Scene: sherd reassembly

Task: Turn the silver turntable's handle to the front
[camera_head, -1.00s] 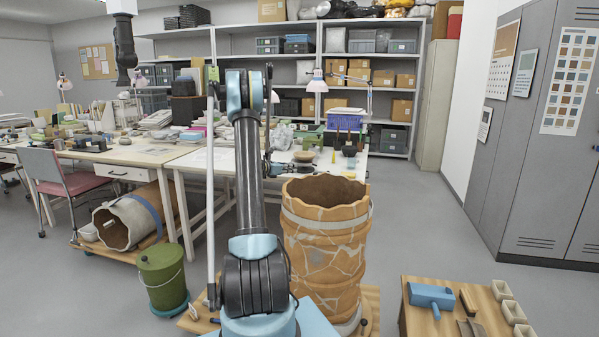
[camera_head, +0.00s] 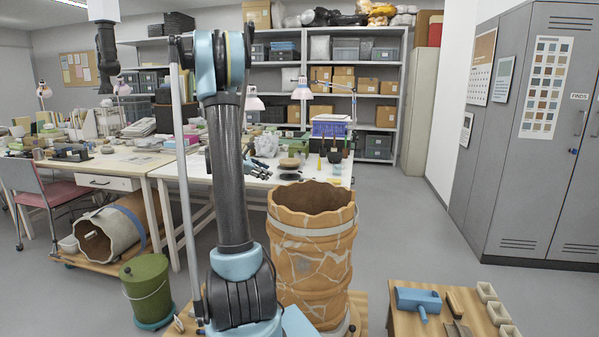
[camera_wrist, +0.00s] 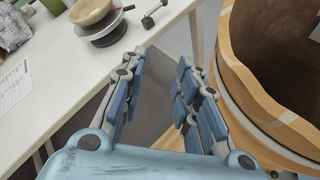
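The turntable (camera_wrist: 103,35) stands on the white table, a round silver-and-dark disc bearing a tan bowl (camera_wrist: 92,10). A short dark handle with a knob (camera_wrist: 129,8) appears to stick out at its right side in the wrist view. The turntable also shows small in the head view (camera_head: 290,176), just right of my gripper. My gripper (camera_wrist: 155,72) is open and empty, with blue-padded fingers spread apart. It is near the table's edge and apart from the turntable. In the head view my arm hides part of my gripper.
A large cracked orange jar (camera_head: 312,240) stands close beside my arm; its rim (camera_wrist: 250,85) is right of my fingers. A small dark tool (camera_wrist: 152,18) lies right of the turntable.

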